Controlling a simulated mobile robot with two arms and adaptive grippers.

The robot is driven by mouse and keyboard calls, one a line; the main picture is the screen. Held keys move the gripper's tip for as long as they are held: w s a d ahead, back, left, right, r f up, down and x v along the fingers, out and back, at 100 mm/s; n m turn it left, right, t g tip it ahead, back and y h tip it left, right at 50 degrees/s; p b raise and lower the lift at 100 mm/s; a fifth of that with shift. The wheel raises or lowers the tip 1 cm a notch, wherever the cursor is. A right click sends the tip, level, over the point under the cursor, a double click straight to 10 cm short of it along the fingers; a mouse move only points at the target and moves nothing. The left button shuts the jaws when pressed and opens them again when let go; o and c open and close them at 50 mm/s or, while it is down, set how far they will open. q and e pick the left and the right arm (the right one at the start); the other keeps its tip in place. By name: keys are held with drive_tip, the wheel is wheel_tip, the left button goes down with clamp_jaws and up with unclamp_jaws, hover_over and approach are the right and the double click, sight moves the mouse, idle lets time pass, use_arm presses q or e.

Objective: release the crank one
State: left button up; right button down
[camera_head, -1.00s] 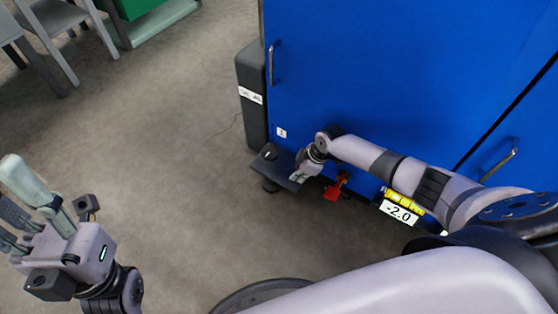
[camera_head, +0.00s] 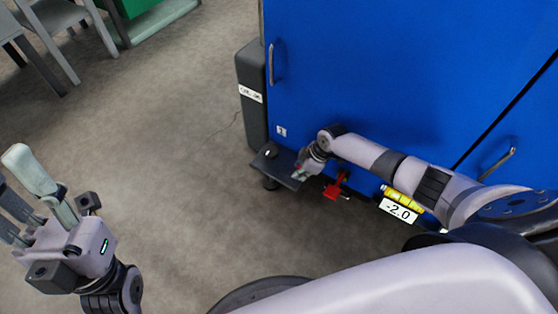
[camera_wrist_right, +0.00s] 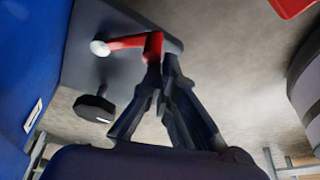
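The crank (camera_wrist_right: 127,43) is a red arm with a round white end, on the dark plate of a foot stand in the right wrist view. Its red upright end lies at the tips of my right gripper (camera_wrist_right: 160,66), whose fingers are close together and look shut on it. In the head view, my right gripper (camera_head: 302,170) is low at the dark stand (camera_head: 271,160) by the blue cabinet, and the crank is mostly hidden there. My left gripper (camera_head: 12,180) is open and empty over the floor at the left.
A blue cabinet (camera_head: 370,80) with handles fills the right. A second red part (camera_head: 336,187) sits right of my right gripper, near a yellow strip and a "-2.0" label (camera_head: 398,210). A dark grey box (camera_head: 251,90) stands at the cabinet's left.

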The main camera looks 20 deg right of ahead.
drive_tip(key=shift+r, duration=0.1)
idle(0.4)
wheel_tip(320, 180, up, 10)
idle(0.5)
idle(0.3)
